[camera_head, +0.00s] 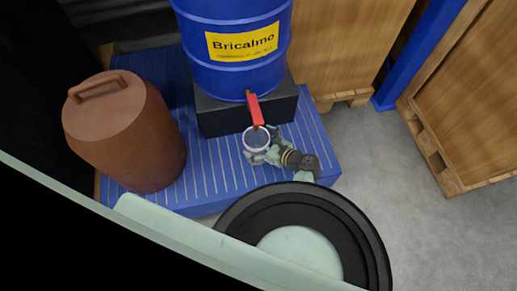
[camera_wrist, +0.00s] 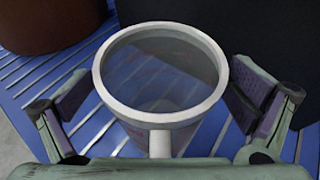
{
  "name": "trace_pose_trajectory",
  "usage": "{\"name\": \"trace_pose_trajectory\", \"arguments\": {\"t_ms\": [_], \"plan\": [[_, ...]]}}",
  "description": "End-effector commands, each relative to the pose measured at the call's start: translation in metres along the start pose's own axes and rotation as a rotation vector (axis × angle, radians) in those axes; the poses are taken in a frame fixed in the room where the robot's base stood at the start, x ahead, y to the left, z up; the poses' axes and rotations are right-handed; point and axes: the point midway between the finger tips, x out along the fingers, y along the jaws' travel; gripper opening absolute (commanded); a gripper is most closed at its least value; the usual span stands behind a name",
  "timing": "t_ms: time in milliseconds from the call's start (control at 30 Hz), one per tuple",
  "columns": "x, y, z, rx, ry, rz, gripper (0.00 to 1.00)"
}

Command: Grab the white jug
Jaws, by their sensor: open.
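The white jug (camera_head: 257,132) is upright with its round mouth open, below the red tap (camera_head: 254,108) of a blue drum, over the blue ribbed platform. In the wrist view the jug (camera_wrist: 160,122) fills the middle, its handle (camera_wrist: 160,143) toward me. Its inside looks grey; I cannot tell whether it holds liquid. My gripper (camera_head: 262,153) is at the jug's near side. In the wrist view my gripper (camera_wrist: 162,98) is open, one finger on each side of the jug, with gaps showing between fingers and wall. The jug's base is mostly hidden.
The blue drum (camera_head: 225,68) stands on a black block (camera_head: 220,119) just behind the jug. A brown canister (camera_head: 125,135) stands to the left on the blue platform (camera_head: 225,178). Wooden crates (camera_head: 345,40) stand behind and right. The grey floor (camera_head: 400,190) at right is clear.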

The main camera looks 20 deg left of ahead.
Motion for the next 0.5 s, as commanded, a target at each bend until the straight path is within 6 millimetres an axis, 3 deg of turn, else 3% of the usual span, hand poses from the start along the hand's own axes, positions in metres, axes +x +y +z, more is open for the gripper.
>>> {"name": "trace_pose_trajectory", "arguments": {"t_ms": [167,500], "plan": [[-0.0002,-0.0001,-0.0001,0.000,0.000,0.000,0.99],[-0.0005,-0.0002,-0.0001,0.000,0.000,-0.001,0.76]]}}
